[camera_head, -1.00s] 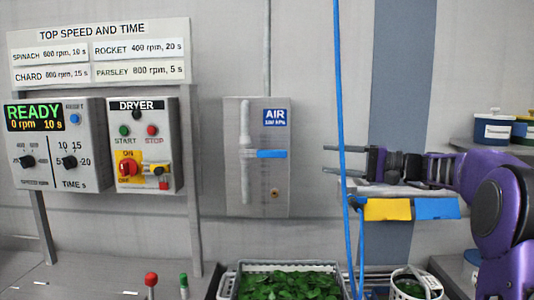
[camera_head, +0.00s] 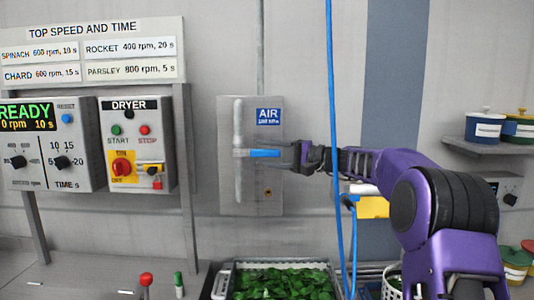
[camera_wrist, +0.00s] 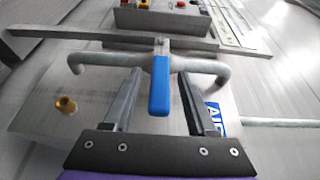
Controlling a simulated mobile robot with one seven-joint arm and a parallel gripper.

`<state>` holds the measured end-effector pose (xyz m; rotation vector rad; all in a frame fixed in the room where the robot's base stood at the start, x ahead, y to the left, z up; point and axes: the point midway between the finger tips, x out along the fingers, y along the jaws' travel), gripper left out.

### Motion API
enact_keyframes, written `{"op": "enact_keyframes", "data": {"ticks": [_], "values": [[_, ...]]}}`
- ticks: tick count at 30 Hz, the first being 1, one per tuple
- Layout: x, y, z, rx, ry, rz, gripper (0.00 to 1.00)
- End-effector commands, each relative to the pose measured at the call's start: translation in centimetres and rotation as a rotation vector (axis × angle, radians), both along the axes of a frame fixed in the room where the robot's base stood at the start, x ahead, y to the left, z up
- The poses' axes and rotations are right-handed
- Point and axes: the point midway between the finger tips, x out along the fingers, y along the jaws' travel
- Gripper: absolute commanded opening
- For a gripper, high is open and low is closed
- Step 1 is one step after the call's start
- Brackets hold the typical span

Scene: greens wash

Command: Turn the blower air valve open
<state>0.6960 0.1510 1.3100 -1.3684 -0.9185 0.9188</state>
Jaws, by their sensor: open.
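The blower air valve has a blue handle (camera_head: 264,153) that points sideways to the right, across the upright grey pipe (camera_head: 238,175) on the AIR panel (camera_head: 230,204). My gripper (camera_head: 278,153) is at the handle's right end, reaching in from the right. In the wrist view the blue handle (camera_wrist: 160,85) lies between the two open fingers of my gripper (camera_wrist: 158,95), with a visible gap on each side. The handle's pivot and the pipe lie just beyond the fingertips.
The dryer box (camera_head: 136,190) and speed panel (camera_head: 46,180) are left of the valve. A crate of greens (camera_head: 228,268) stands below. A brass fitting (camera_wrist: 66,105) sits on the AIR panel.

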Motion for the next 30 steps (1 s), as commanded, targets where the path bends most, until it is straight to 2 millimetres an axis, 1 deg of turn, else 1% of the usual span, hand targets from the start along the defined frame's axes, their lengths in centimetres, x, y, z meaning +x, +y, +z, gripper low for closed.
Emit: {"op": "enact_keyframes", "data": {"ticks": [6, 7, 16, 17, 30], "values": [[0.03, 0.03, -0.01, 0.0, 0.0, -0.001, 0.57], [0.03, 0.03, 0.0, 0.0, 0.0, -0.001, 0.56], [0.02, 0.02, 0.01, 0.0, 0.0, 0.0, 0.02], [0.02, 0.02, 0.01, 0.0, 0.0, 0.0, 0.0], [0.01, 0.02, 0.02, 0.0, 0.0, 0.0, 0.0]]}}
